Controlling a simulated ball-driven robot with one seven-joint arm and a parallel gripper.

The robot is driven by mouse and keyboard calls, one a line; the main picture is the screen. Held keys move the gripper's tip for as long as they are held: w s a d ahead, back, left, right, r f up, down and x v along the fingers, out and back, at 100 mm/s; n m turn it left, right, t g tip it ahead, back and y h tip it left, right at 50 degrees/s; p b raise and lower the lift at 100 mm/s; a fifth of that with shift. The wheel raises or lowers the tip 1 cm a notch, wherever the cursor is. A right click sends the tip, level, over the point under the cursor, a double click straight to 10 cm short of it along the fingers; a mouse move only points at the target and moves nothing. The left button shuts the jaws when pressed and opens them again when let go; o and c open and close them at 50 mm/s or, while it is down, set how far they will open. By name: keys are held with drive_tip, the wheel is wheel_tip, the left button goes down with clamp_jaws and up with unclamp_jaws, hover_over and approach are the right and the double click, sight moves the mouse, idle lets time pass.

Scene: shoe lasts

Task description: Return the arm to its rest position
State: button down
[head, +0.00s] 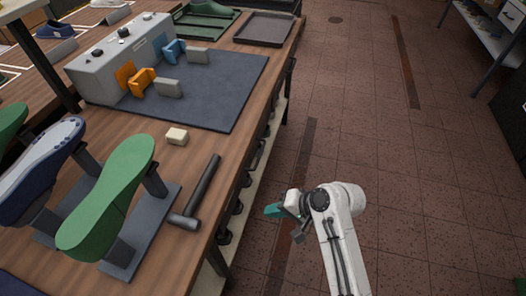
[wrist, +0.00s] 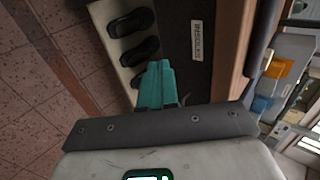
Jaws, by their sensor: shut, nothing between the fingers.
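My white arm reaches up from the bottom of the head view, over the tiled floor to the right of the workbench (head: 214,145). My gripper (head: 272,210) has teal fingers and points left towards the bench's side. In the wrist view the teal fingers (wrist: 155,80) are together with nothing between them.
A hammer (head: 203,188), a pale block (head: 176,136) and a green shoe last (head: 108,198) on a stand lie near the bench edge. A grey machine (head: 105,75) stands on a dark mat (head: 235,75). The floor (head: 400,190) right of the arm is clear.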

drive_tip(key=s+d+n+g+h, duration=0.2)
drive_tip(key=s+d+h, duration=0.7)
drive_tip(key=s+d, duration=1.4)
drive_tip(key=s+n, duration=0.1)
drive_tip(key=s, duration=0.3)
drive_tip(key=shift+d, duration=0.15)
